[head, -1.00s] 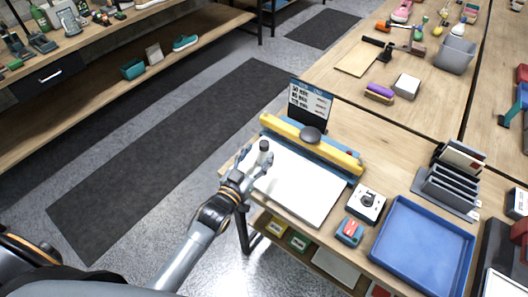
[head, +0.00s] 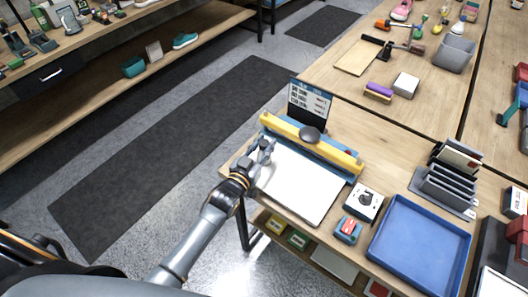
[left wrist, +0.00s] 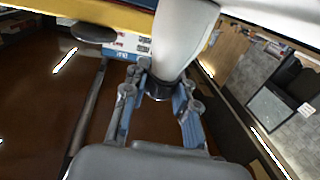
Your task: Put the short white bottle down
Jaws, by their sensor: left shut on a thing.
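My left gripper (head: 265,150) is over the left back part of a flat white board (head: 300,190), near a yellow-and-blue bar (head: 315,145). In the left wrist view the gripper (left wrist: 160,95) is shut on the dark end of the short white bottle (left wrist: 185,35). The bottle's white body extends up and out of that picture, tilted slightly. In the head view the bottle is hard to make out against the fingers and white board. I cannot tell whether it touches the board. My right gripper is not in view.
A dark sign (head: 310,103) stands behind the bar, and a dark round knob (head: 310,134) sits by it. A white box with a black dial (head: 364,203), a small red-and-blue item (head: 348,230) and a blue tray (head: 420,245) stand to the right. Most of the board is clear.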

